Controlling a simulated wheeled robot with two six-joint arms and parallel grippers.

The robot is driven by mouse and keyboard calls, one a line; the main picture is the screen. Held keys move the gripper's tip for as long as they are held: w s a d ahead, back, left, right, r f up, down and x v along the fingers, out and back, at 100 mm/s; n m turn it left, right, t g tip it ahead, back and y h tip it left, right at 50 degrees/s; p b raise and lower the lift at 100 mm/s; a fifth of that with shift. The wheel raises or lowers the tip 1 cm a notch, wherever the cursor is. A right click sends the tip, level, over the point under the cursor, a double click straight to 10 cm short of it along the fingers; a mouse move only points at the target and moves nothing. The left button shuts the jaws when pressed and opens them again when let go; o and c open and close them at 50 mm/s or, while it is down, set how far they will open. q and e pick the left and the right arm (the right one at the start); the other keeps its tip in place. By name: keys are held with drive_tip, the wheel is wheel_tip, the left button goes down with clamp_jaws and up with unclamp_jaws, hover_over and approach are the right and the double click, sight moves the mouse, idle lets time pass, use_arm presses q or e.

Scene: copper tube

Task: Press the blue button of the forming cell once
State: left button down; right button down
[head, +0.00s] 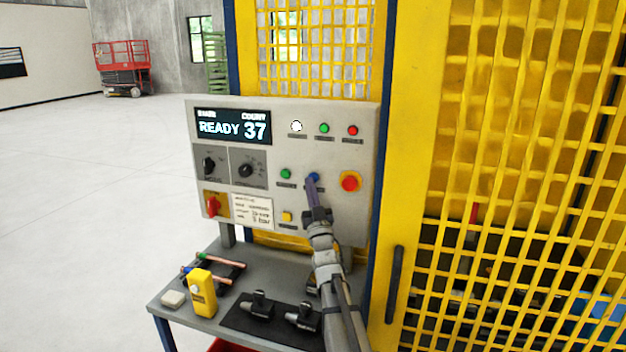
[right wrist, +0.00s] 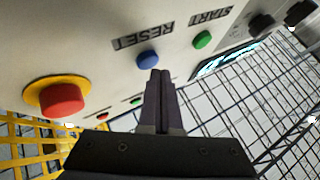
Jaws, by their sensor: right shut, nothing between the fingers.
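The blue button (right wrist: 148,60) is on the light grey control panel (head: 270,217) of the forming cell, beside the label RESET. In the head view only a bit of the blue button (head: 313,176) shows past my fingers. My right gripper (head: 311,182) is shut and empty, its fingertips pointing at the panel right by this button. In the right wrist view the closed fingertips of the gripper (right wrist: 161,73) lie just beside the button's edge; I cannot tell whether they touch it. The display (head: 233,127) reads READY and COUNT 37. My left gripper is out of view.
A green START button (head: 286,174) sits left of the blue one, and a red emergency stop (head: 350,181) right of it. Below is a grey table (head: 238,331) with a yellow device (head: 203,293), copper tubes and black tools. Yellow mesh guarding (head: 530,150) stands at the right.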

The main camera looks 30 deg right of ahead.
drive_tip(key=shift+s+a, duration=0.2)
drive_tip(key=shift+a, duration=0.05)
drive_tip(key=s+a, duration=0.1)
drive_tip(key=a, duration=0.1)
drive_tip(key=s+a, duration=0.1)
drive_tip(key=s, duration=0.1)
drive_tip(key=shift+s+a, duration=0.15)
drive_tip(key=shift+a, duration=0.2)
idle(0.8)
drive_tip(key=w+a+f+n+g+y, duration=0.2)
drive_tip(key=w+a+f+g+y, duration=0.3)
drive_tip(key=a+f, duration=0.6)
drive_tip(key=s+a+f+n+g+y, duration=0.1)
drive_tip(key=s+a+f+g, duration=0.15)
drive_tip(key=a+f, duration=0.35)
drive_tip(key=s+a+f+n+g+y, duration=0.1)
drive_tip(key=s+a+f+g, duration=0.1)
drive_tip(key=a+f+g, duration=0.35)
drive_tip(key=s+a+f+n+g, duration=0.1)
drive_tip(key=s+a+f+g, duration=0.2)
drive_tip(key=s, duration=0.5)
drive_tip(key=s+a+f+n+g, duration=0.1)
drive_tip(key=s+a+f+g, duration=0.3)
drive_tip(key=s, duration=0.5)
drive_tip(key=s+a+f+n+g, duration=0.1)
drive_tip(key=s+a+f+g, duration=0.3)
drive_tip(key=s, duration=0.5)
drive_tip(key=shift+a+f, duration=0.6)
drive_tip(key=shift+a, duration=0.6)
